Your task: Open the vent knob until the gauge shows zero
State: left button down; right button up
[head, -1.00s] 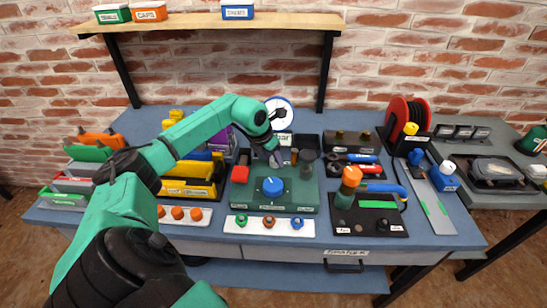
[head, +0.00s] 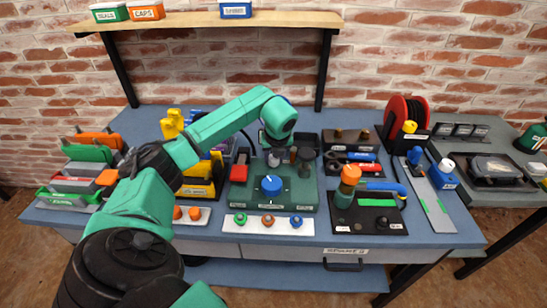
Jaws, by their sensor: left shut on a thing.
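A green test block (head: 304,199) stands at the middle of the bench. It carries a blue knob (head: 271,185) at its front, a red block (head: 239,173) at its left and dark upright parts (head: 306,157) at its right back. My left gripper (head: 274,158) points down at the back of the block, behind the blue knob and apart from it. It is shut on a small part, apparently the vent knob, which its fingers mostly hide. The gauge is almost wholly hidden behind my left arm, so its needle cannot be read. My right gripper is not in view.
A white strip (head: 248,229) with coloured caps lies in front of the block. Yellow bins (head: 197,191) stand left; a black board (head: 369,224) with an orange-topped green bottle (head: 347,186) stands right. A red hose reel (head: 397,119) is at the back right.

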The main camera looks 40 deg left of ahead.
pick_arm(q)
jog(key=n+g, duration=0.1)
jog(key=n, duration=0.2)
jog(key=n+g+y, duration=0.1)
jog(key=n, duration=0.2)
jog(key=shift+w, duration=0.15)
dwell(0.3)
jog(key=shift+c, duration=2.1)
grip_release()
jog(key=p+v, duration=0.2)
jog(key=v, duration=1.2)
jog(key=shift+d+r, duration=0.2)
jog(key=shift+r, duration=0.1)
